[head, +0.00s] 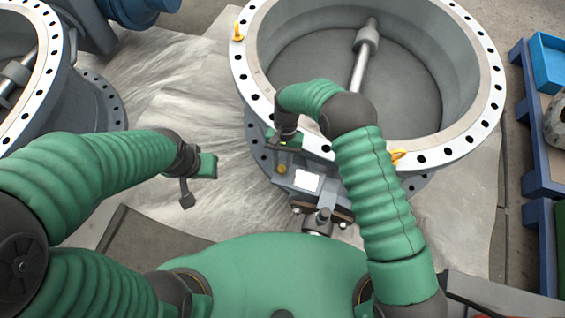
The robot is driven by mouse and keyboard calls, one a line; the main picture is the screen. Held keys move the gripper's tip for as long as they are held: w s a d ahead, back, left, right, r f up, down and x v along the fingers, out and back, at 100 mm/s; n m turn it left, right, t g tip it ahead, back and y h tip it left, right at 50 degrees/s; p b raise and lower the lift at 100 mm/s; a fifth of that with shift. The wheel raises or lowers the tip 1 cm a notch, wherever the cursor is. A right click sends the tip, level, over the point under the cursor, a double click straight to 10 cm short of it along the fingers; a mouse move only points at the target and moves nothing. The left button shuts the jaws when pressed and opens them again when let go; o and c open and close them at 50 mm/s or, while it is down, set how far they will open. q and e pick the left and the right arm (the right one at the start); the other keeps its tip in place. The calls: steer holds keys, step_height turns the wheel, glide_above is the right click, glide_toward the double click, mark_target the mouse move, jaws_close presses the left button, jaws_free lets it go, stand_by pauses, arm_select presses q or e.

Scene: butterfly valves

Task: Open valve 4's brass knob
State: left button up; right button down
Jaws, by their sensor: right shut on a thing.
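The large grey butterfly valve (368,130) lies open side up in front of me, with a pale drilled flange ring. I cannot read which number it bears. A small brass knob (282,169) shows low on its near left side, beside a white plate (307,181). My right gripper (285,147) comes down over the near left rim and is shut at the brass knob; its own wrist partly hides the contact. My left gripper (198,184) is open and empty, apart from the valve on its left.
Another large valve (60,95) stands at the left edge, and a blue part (135,12) at the top left. A blue pallet with a blue bin (548,62) is at the right. Pale sheeting (185,80) covers open floor between the valves.

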steer(key=n+h, duration=0.1)
steer(key=n, duration=0.2)
steer(key=n+h, duration=0.1)
steer(key=n, duration=0.2)
steer(key=shift+a+n+t+h, duration=0.2)
steer(key=shift+n+t+h, duration=0.1)
stand_by(0.4)
steer(key=c, duration=1.1)
jaws_free()
steer(key=shift+c, duration=0.2)
steer(key=p+v, duration=0.3)
steer(key=v, duration=1.3)
steer(key=shift+w+a+r, duration=0.15)
steer(key=shift+w+r, duration=0.1)
steer(key=shift+r, duration=0.1)
steer(key=shift+r, duration=0.1)
